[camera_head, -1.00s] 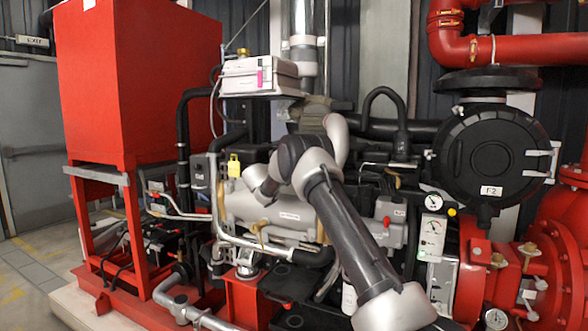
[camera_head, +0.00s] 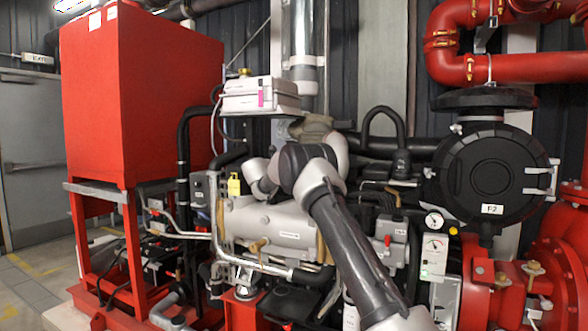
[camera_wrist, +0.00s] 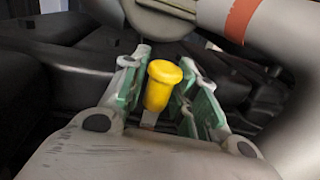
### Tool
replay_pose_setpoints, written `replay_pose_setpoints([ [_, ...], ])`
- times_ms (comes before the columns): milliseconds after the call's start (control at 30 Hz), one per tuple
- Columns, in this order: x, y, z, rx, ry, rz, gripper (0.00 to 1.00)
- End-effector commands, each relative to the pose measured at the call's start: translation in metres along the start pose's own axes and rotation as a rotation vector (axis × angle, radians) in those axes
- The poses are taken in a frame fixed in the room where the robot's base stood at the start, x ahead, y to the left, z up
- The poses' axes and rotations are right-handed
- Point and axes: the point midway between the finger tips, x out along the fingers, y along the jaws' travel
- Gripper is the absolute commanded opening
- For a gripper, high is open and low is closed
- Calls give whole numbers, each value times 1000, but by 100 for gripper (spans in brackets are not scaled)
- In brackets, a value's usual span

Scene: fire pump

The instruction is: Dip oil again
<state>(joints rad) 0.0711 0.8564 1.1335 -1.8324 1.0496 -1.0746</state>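In the wrist view, a yellow dipstick handle (camera_wrist: 162,85) stands between the two green-padded fingers of my gripper (camera_wrist: 164,62). A short pale piece shows below the handle; the rest of the stick is hidden. In the head view my arm reaches over the grey engine block (camera_head: 275,222). My fingers and the handle are hidden there behind my wrist. The place where the stick enters the engine cannot be made out.
A yellow tag-like part (camera_head: 234,186) stands left of my wrist. A red tank (camera_head: 140,90) rises at the left, and a white box (camera_head: 260,95) sits above the engine. A black round housing (camera_head: 490,178) is at the right. Pipes and hoses crowd the space around my arm.

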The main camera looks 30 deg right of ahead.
Motion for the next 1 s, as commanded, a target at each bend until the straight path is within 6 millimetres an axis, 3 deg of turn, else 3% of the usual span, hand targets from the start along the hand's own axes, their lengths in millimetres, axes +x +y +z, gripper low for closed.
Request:
replay_pose_setpoints([
  [467, -8, 1, 0, 1, 2, 1, 43],
  [800, -79, 1, 0, 0, 1, 3, 43],
  [1000, -111, 0, 1, 2, 1, 1, 43],
])
